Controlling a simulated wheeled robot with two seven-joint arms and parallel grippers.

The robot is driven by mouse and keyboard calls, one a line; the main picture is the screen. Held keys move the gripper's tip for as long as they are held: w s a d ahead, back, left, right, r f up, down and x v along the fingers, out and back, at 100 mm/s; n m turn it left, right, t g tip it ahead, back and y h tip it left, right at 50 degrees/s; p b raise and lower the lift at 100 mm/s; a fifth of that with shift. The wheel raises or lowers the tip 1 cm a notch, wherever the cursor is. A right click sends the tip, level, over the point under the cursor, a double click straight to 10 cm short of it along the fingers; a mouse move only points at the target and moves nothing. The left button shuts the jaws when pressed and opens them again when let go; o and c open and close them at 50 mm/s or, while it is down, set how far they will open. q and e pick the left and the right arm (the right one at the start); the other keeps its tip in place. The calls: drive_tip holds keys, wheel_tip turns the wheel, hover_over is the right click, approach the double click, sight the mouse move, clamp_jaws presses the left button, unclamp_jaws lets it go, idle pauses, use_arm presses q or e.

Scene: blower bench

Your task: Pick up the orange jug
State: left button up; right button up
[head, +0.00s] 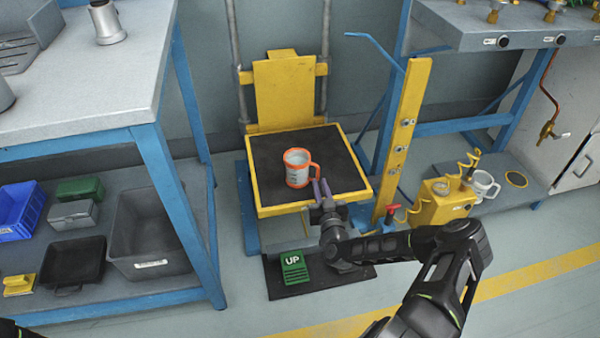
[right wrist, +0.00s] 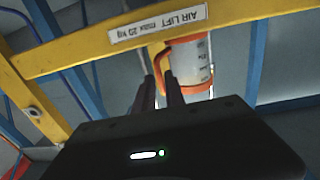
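The orange jug (head: 297,172), whitish with an orange rim, base band and handle, stands upright on the black top of the yellow-framed lift platform (head: 262,211). My right gripper (head: 321,183) is at the platform's front edge. Its two fingers are parallel with a gap, tips close to the jug's handle on the right. The right wrist view shows the jug (right wrist: 190,65) inverted, its handle just past the fingertips (right wrist: 160,82). I cannot tell whether the fingers touch the handle or straddle it; nothing is seen clamped. My left gripper is out of view.
A yellow post (head: 403,140) with knobs stands right of the platform. A yellow box (head: 440,203) with coiled hose and a white mug (head: 484,185) are farther right. A green UP pedal (head: 293,268) lies below. A bench (head: 130,85) with shelf bins is at left.

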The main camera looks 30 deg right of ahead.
sight(318, 176)
drive_tip(key=shift+w+f, duration=0.1)
drive_tip(key=shift+w, duration=0.15)
drive_tip(key=b+x, duration=0.3)
drive_tip(key=x, duration=0.1)
drive_tip(key=shift+w+d, duration=0.15)
drive_tip(key=shift+d, duration=0.05)
drive_tip(key=shift+w, duration=0.15)
clamp_jaws()
idle(1.4)
drive_tip(key=shift+r, duration=0.2)
